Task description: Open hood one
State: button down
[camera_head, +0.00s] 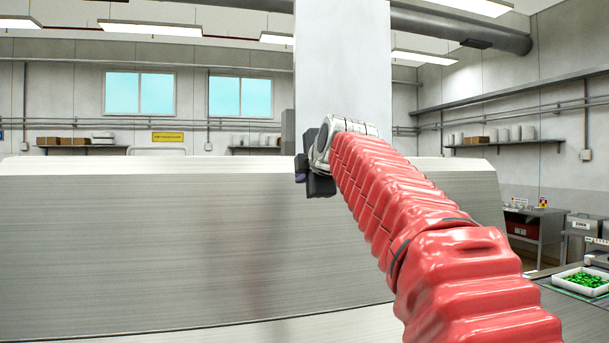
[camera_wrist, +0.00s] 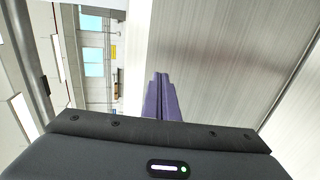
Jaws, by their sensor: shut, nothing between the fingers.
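The hood (camera_head: 170,240) is a wide brushed-metal panel filling the lower left and middle of the head view. Its top edge runs level across the picture, and a dark seam lies along its bottom. I see no number on it. In the wrist view the hood's metal (camera_wrist: 230,60) fills the right side. My gripper (camera_head: 300,170) is at the hood's upper edge, partly hidden behind my wrist. In the wrist view its purple fingers (camera_wrist: 160,82) are together and empty, overlapping the edge of the metal. I cannot tell whether they touch it.
A pale square column (camera_head: 342,60) rises behind the hood. Wall shelves (camera_head: 500,144) and windows (camera_head: 139,93) are far back.

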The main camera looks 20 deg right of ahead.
aim_at(292, 184)
jog(key=shift+x, duration=3.9)
